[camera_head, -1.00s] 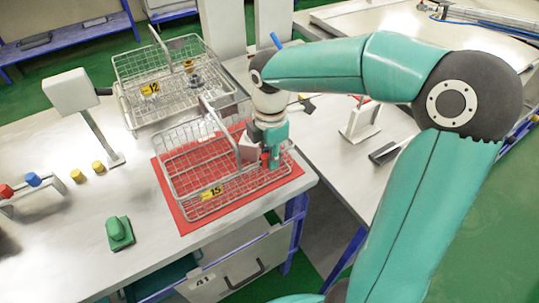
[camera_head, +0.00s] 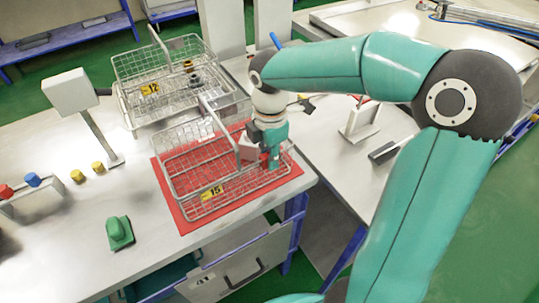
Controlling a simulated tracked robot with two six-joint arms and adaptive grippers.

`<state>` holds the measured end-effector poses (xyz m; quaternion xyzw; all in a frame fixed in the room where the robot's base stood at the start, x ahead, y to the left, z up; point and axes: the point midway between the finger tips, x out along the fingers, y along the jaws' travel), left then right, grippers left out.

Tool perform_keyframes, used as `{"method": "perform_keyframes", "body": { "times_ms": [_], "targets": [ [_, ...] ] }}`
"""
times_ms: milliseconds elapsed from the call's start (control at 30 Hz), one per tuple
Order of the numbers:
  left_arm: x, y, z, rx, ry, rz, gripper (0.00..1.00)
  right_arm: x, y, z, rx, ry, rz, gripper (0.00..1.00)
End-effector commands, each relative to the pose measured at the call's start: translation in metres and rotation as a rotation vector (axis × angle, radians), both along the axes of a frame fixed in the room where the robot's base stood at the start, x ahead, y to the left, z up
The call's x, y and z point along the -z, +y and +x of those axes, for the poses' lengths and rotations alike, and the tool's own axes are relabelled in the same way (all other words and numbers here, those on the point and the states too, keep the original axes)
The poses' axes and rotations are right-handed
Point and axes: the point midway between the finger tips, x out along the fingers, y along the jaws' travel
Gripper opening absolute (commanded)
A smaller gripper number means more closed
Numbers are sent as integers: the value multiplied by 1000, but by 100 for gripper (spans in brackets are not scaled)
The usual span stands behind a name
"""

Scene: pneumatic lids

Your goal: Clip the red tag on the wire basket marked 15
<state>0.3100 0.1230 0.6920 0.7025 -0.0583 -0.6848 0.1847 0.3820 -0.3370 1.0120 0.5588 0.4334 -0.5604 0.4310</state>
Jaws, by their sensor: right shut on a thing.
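The wire basket marked 15 (camera_head: 180,193) stands on a red mat at the front of the table. Its yellow label reading 15 (camera_head: 212,191) is on the near side. My right gripper (camera_head: 272,163) is down at the right part of this basket, pointing downward. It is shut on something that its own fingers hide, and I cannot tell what. A red piece (camera_head: 5,191), which may be the red tag, sits on a small rack at the left edge, partly cut off. My left gripper is out of view.
A wire basket marked 12 (camera_head: 131,108) stands behind, with small parts in it. A blue piece (camera_head: 32,180), yellow pieces (camera_head: 77,176) and a green block (camera_head: 119,233) are at left. A white post-mounted box (camera_head: 70,92) stands by the baskets.

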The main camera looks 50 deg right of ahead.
Motion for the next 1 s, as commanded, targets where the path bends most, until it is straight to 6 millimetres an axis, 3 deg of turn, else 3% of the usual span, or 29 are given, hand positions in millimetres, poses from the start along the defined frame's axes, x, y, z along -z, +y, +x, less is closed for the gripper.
{"method": "perform_keyframes", "body": {
  "times_ms": [467, 500, 667, 867, 1000],
  "targets": [
    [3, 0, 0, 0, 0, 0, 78, 5, 1, 0, -1, 0, 0, 0],
    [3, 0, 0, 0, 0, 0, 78, 5, 1, 0, -1, 0, 0, 21],
    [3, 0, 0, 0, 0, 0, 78, 5, 1, 0, -1, 0, 0, 47],
    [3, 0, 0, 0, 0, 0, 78, 4, 1, 0, -1, 0, 0, 47],
    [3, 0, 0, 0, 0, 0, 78, 5, 1, 0, -1, 0, 0, 68]
  ]
}}
